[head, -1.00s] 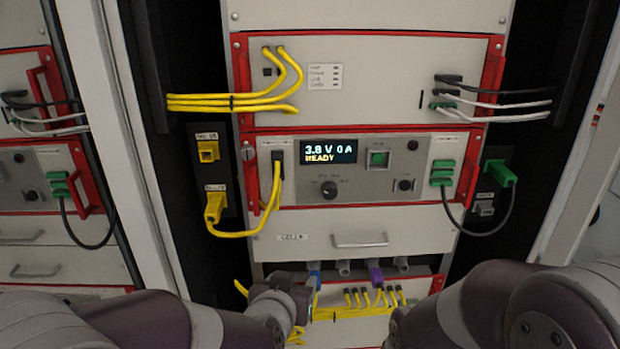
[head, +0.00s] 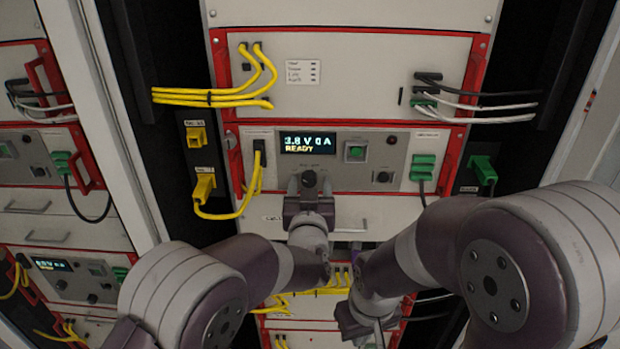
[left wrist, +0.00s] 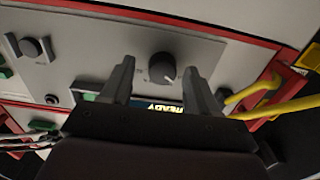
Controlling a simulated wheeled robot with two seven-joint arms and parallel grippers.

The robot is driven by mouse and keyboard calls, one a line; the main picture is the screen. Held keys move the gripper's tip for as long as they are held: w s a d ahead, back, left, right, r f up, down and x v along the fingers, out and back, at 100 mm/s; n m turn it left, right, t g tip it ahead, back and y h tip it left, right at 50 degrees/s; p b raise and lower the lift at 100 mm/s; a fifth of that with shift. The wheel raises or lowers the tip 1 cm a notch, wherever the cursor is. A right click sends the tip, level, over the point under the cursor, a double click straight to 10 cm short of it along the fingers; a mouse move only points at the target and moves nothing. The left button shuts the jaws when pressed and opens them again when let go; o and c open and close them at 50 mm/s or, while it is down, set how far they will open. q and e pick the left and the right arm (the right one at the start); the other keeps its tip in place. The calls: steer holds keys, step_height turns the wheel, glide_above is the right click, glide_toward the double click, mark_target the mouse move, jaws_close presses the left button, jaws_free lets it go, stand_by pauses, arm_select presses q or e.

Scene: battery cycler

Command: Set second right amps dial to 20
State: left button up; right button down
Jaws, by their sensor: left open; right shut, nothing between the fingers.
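The dark round amps dial (head: 309,179) sits below the lit display (head: 307,143) on the middle unit of the rack. The display reads 3.8 V 0 A and READY. My left gripper (head: 309,187) is open in front of the dial, fingers on either side of it. In the left wrist view the dial (left wrist: 162,68) shows between the fingertips of my left gripper (left wrist: 159,66), with gaps on both sides. Its pale pointer mark points to the lower right there. The scale marks are too small to read. My right gripper (head: 364,322) is shut and empty, low and right.
A green button (head: 356,152) and a dark knob (head: 382,177) lie right of the dial. Yellow cables (head: 215,97) loop at left, green connectors (head: 424,167) stand at right. A drawer handle is partly hidden below. Another rack (head: 45,210) stands at left.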

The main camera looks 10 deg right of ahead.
arm_select(q)
steer(key=shift+w+a, duration=0.15)
steer(key=shift+a, duration=0.1)
steer(key=shift+d, duration=0.2)
steer(key=c, duration=1)
steer(key=shift+c, duration=0.2)
